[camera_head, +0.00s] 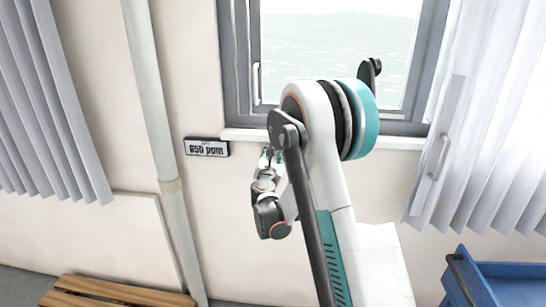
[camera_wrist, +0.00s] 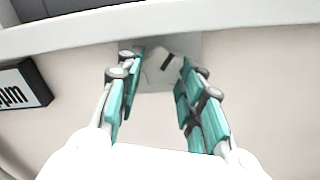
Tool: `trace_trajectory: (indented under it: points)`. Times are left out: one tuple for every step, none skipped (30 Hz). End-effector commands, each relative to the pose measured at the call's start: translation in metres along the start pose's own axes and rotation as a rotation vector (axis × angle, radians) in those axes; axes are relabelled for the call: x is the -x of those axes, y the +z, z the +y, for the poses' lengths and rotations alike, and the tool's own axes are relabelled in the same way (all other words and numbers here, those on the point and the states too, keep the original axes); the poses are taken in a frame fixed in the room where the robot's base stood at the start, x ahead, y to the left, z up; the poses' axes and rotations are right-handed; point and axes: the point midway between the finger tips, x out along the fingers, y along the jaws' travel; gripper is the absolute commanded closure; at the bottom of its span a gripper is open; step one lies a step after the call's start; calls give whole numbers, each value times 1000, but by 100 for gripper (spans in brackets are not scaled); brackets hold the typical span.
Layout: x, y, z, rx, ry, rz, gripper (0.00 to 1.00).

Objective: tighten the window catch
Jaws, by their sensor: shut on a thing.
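In the wrist view my gripper (camera_wrist: 160,64) has its two teal fingers on either side of a pale knob (camera_wrist: 156,74) with a dark bar mark. The gripper is shut on this knob, though a gap seems to show beside the fingertips. The knob sits on a grey square plate (camera_wrist: 190,45) on the wall, just under the sill. I cannot tell for sure that this knob is the window catch. In the head view my gripper (camera_head: 268,157) is at the wall below the sill, and the knob is hidden there. A pale handle (camera_head: 256,82) stands on the window frame's left side.
The window (camera_head: 335,50) is above a white sill (camera_head: 245,134). A "650 ppm" sign (camera_head: 207,147) is left of my gripper, near it. A pipe (camera_head: 155,90) runs down the wall. A blue cart (camera_head: 500,285) is at lower right and a wooden bench (camera_head: 115,292) at lower left.

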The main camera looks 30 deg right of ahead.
Motion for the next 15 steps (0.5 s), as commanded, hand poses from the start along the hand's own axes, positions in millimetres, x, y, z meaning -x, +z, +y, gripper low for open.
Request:
trace_trajectory:
  points:
    - [0,0,0,0,0,0,89]
    - [0,0,0,0,0,0,89]
    - [0,0,0,0,0,0,89]
    - [0,0,0,0,0,0,89]
    - [0,0,0,1,0,0,89]
    - [0,0,0,1,0,0,89]
    - [0,0,0,1,0,0,89]
    - [0,0,0,1,0,0,63]
    - [0,0,0,1,0,0,54]
    - [0,0,0,1,0,0,47]
    - [0,0,0,1,0,0,45]
    - [0,0,0,1,0,0,45]
    - [0,0,0,1,0,0,45]
    - [0,0,0,1,0,0,45]
    - [0,0,0,1,0,0,45]
